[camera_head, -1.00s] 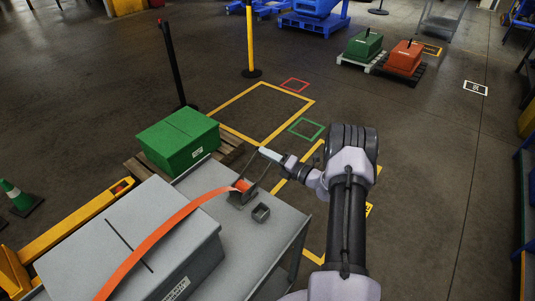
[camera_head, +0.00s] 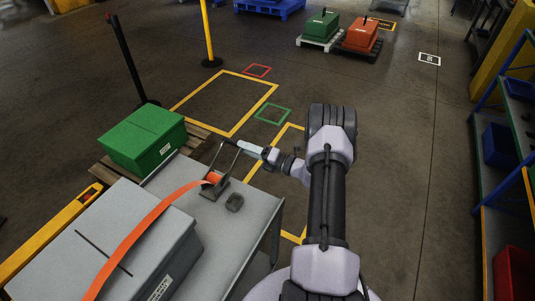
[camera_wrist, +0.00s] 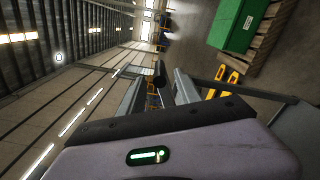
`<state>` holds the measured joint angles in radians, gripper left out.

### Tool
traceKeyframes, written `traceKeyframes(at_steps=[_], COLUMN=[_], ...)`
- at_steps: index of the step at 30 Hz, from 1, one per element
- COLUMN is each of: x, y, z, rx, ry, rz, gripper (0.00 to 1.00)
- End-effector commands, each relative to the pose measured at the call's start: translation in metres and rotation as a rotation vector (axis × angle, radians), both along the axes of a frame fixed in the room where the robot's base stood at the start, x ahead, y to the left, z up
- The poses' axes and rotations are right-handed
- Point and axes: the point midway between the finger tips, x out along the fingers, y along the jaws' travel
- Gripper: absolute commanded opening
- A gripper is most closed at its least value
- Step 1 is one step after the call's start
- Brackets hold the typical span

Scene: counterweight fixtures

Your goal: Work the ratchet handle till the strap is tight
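The ratchet (camera_head: 214,184) sits on the grey bench top, with the orange strap (camera_head: 140,232) running from it over a large grey slotted block (camera_head: 120,245). Its dark U-shaped handle (camera_head: 216,152) stands raised and leans to the right. My gripper (camera_head: 243,147) is at the handle's upper end. The contact itself is hard to see. The strap lies over the block without a visible sag.
A green block (camera_head: 143,140) stands on a pallet behind. A black post (camera_head: 128,60) and a yellow post (camera_head: 207,35) stand beyond. Blue shelving (camera_head: 505,140) is at right; floor between is clear.

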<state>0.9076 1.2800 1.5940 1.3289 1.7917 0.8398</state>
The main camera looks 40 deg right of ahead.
Motion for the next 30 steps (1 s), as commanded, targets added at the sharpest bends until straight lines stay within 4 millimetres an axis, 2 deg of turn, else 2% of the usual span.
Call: traceKeyframes(at_steps=[6,12,18,30], x=[-0.062,-0.102,-0.114,-0.113], y=[-0.023,-0.036,-0.039,-0.038], z=[0.003,0.001,0.000,0.001], rx=[0.002,0.001,0.001,-0.005], ry=[0.000,0.001,-0.001,0.000], rz=[-0.005,-0.001,0.000,0.006], gripper=[0.40,0.40,0.40,0.40])
